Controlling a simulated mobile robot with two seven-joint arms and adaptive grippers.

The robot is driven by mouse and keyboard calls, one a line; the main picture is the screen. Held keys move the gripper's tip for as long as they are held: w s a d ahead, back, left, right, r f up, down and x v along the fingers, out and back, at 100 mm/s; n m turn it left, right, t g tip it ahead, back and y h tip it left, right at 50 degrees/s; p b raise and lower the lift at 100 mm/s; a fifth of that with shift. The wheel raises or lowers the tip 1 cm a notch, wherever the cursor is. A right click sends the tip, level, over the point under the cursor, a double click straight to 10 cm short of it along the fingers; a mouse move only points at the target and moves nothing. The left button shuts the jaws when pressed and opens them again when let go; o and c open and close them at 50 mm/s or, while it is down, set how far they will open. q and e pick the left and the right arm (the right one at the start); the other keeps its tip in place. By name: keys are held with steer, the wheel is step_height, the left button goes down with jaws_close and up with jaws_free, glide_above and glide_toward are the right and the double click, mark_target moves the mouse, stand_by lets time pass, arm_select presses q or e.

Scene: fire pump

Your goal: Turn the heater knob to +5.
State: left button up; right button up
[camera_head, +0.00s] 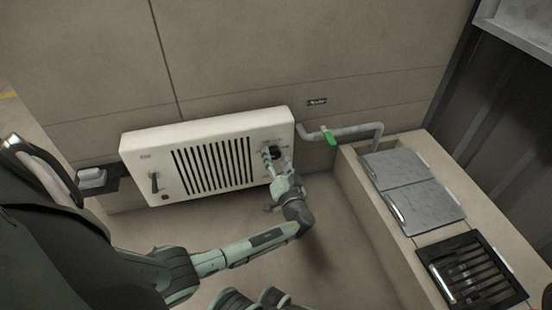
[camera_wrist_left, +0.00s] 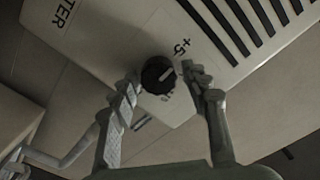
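The white heater (camera_head: 214,155) hangs on the wall, with a dark slotted grille in its middle. Its round black knob (camera_wrist_left: 158,75) shows in the left wrist view, with a pale pointer line and a "+5" mark on the panel at its upper right. My left gripper (camera_wrist_left: 163,82) has its two fingers apart, one on each side of the knob; I cannot tell whether they touch it. In the head view my left gripper (camera_head: 273,155) is at the heater's right end and partly hides the knob. My right gripper does not show clearly.
A pipe with a green-handled valve (camera_head: 328,136) runs along the wall right of the heater. A counter with grey lids (camera_head: 410,185) and a dark grate (camera_head: 470,270) stands at the right. A black lever (camera_head: 154,183) is on the heater's left end. The floor below is clear.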

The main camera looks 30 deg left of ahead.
arm_select(q)
steer(key=shift+o, duration=0.3)
steer(key=shift+d, duration=0.1)
steer(key=shift+r, duration=0.25)
step_height(320, 180, up, 9)
steer(key=shift+r, duration=0.2)
stand_by(0.4)
